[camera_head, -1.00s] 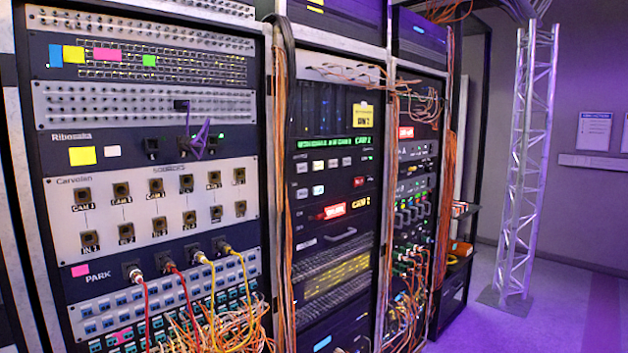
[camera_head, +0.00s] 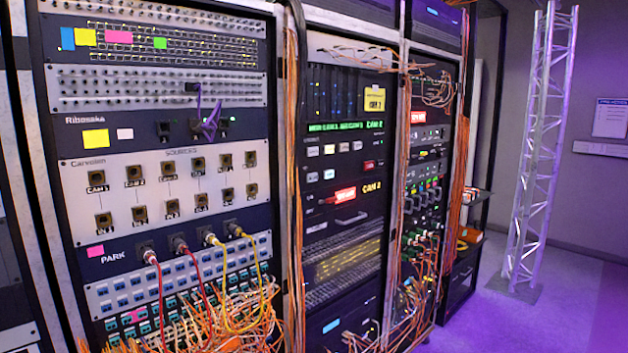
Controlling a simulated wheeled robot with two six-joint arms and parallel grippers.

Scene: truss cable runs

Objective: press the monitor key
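The middle rack holds a black panel (camera_head: 318,208) with a green lit readout (camera_head: 345,126), which seems to begin with "MON" and ends in "CAM 2". Below the readout is a row of small pale keys (camera_head: 329,149). A red key (camera_head: 369,165) and a lit whitish key (camera_head: 329,174) sit under that row. Lower down is a red lit sign (camera_head: 345,195) with "CAM 2" beside it. The key lettering is too small to read, so I cannot tell which is the monitor key. Neither gripper is in view.
The left rack carries a "SOURCES" jack panel (camera_head: 165,188) and a "PARK" row with red and yellow cables plugged in. Loose orange cables (camera_head: 215,325) bulge out below. Cable bundles run down between racks. A truss tower (camera_head: 540,150) stands right on clear purple floor.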

